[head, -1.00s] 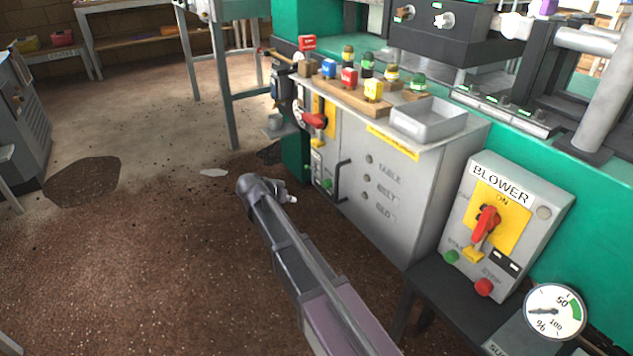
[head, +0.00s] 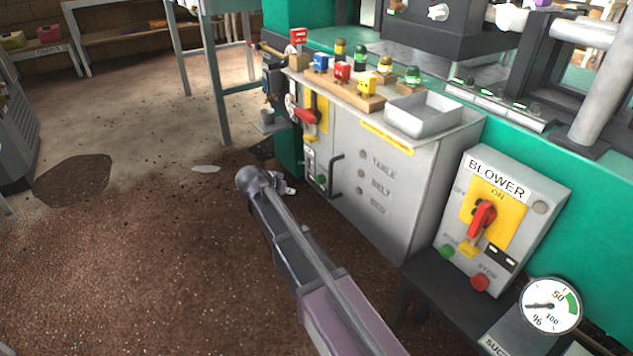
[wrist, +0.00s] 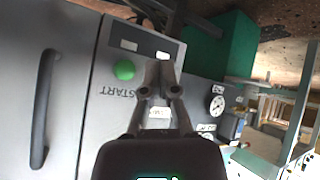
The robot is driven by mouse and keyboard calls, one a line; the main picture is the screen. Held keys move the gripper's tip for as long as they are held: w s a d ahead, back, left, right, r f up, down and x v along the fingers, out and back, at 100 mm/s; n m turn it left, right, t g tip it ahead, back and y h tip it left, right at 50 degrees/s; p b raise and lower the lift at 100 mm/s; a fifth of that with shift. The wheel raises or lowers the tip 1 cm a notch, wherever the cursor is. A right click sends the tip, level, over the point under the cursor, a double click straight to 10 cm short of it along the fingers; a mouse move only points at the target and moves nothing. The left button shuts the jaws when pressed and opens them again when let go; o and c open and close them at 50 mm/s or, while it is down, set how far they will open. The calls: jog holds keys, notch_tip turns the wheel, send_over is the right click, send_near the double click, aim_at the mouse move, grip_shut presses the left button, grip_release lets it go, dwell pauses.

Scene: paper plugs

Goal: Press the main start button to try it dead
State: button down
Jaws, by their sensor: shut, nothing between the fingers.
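The main start button is a green round button (wrist: 124,69) on the grey cabinet front, beside the upside-down word START in the wrist view. In the head view it is a small green spot (head: 321,179) below the cabinet's red switch handle (head: 306,116). My gripper (wrist: 158,76) is shut and empty, its fingertips just right of the button in the wrist view. I cannot tell how far they stand off the panel. In the head view my gripper (head: 286,188) shows at the arm's end, left of the cabinet's lower front.
The cabinet's black door handle (head: 336,176) sticks out; it also shows in the wrist view (wrist: 45,108). A blower box (head: 510,215) has its own green and red buttons. Coloured padlocks stand on a wooden rack (head: 345,91). The floor to the left is mostly open.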

aim_at(316, 182)
jog(key=w+d, duration=0.4)
jog(key=d, duration=0.1)
jog(key=shift+d, duration=0.4)
jog(key=shift+w+d, duration=0.45)
jog(key=shift+d, duration=0.3)
dwell(2.7)
jog(key=shift+s+a, duration=0.55)
jog(key=shift+a, duration=0.2)
jog(key=shift+a, duration=0.1)
dwell(0.5)
jog(key=shift+s+a, duration=0.7)
jog(key=shift+a, duration=0.3)
jog(key=shift+s+a, duration=0.7)
jog(key=shift+a, duration=0.3)
jog(key=shift+s, duration=0.1)
